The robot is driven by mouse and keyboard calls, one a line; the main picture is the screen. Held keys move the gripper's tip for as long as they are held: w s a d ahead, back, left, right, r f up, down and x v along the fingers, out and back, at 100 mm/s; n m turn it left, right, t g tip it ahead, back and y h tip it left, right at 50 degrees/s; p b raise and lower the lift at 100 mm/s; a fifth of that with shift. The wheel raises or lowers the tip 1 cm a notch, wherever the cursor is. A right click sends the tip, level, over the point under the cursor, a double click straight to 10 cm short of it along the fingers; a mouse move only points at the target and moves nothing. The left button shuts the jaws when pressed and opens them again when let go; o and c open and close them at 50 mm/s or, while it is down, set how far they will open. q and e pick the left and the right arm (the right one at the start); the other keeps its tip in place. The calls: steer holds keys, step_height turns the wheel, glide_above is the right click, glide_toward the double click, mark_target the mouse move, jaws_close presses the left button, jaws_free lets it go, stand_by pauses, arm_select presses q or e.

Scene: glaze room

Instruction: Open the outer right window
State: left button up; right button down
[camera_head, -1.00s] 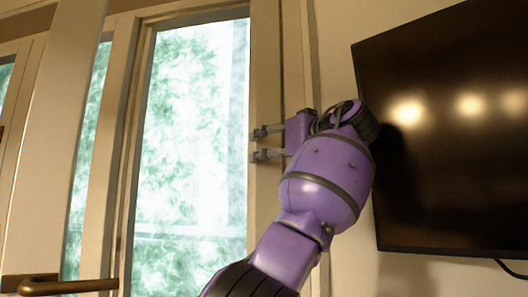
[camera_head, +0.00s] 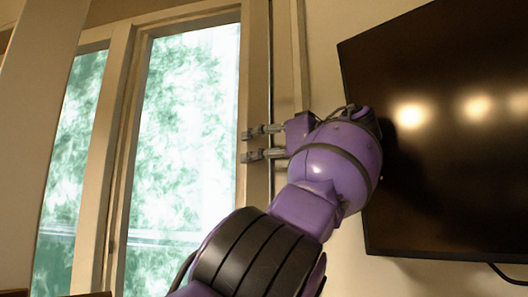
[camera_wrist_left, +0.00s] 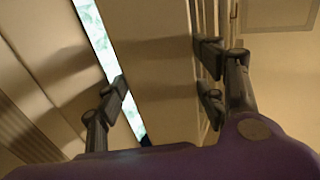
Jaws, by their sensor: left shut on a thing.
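The right window (camera_head: 190,130) stands left of the wall screen in the head view, with a bright pane in a cream frame. My left gripper (camera_head: 246,145) is at the right upright of this window's frame (camera_head: 252,75), about mid-height in the view. In the left wrist view its fingers (camera_wrist_left: 160,85) lie on both sides of the frame upright (camera_wrist_left: 155,55), shut on it. A narrow dark gap shows along the upright's right side in the head view. The finger contacts are partly hidden. My right gripper is not in view.
A dark wall screen (camera_head: 445,130) is close to the right of my left arm, with a cable below it. Another glazed pane (camera_head: 72,140) stands to the left, behind a broad pale upright (camera_head: 30,120).

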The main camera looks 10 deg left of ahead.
arm_select(q)
steer(key=shift+f, duration=0.15)
steer(key=o, duration=1.7)
steer(key=v, duration=1.2)
